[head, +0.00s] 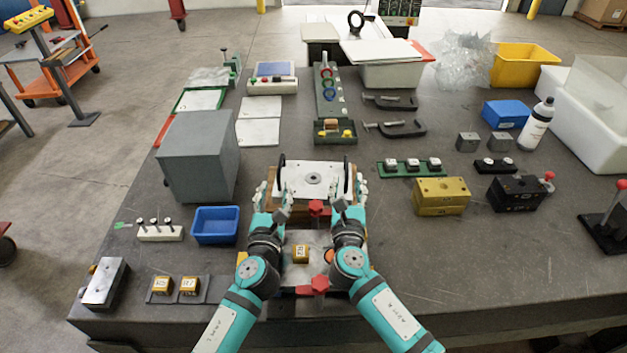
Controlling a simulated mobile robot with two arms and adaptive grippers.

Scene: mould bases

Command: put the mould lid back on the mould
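The mould lid appears to be the light metal plate (313,180) with a dark round centre and black handles at its left and right ends. It lies flat over a brown block, partly seen beneath it; I cannot tell whether it touches. My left gripper (272,203) is at the plate's left end and my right gripper (347,200) at its right end, both close to the handles. Their fingertips are too small to read. Nearer me, between my forearms, a pale metal base (297,240), seemingly the mould, carries a small gold block (300,254). My arms partly cover it.
Red knobs (319,284) stand in front of and behind the gold block. A blue tray (215,225) and a big grey block (198,155) stand to the left. A gold block (440,196) and a black block (517,193) stand right. The front right table is clear.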

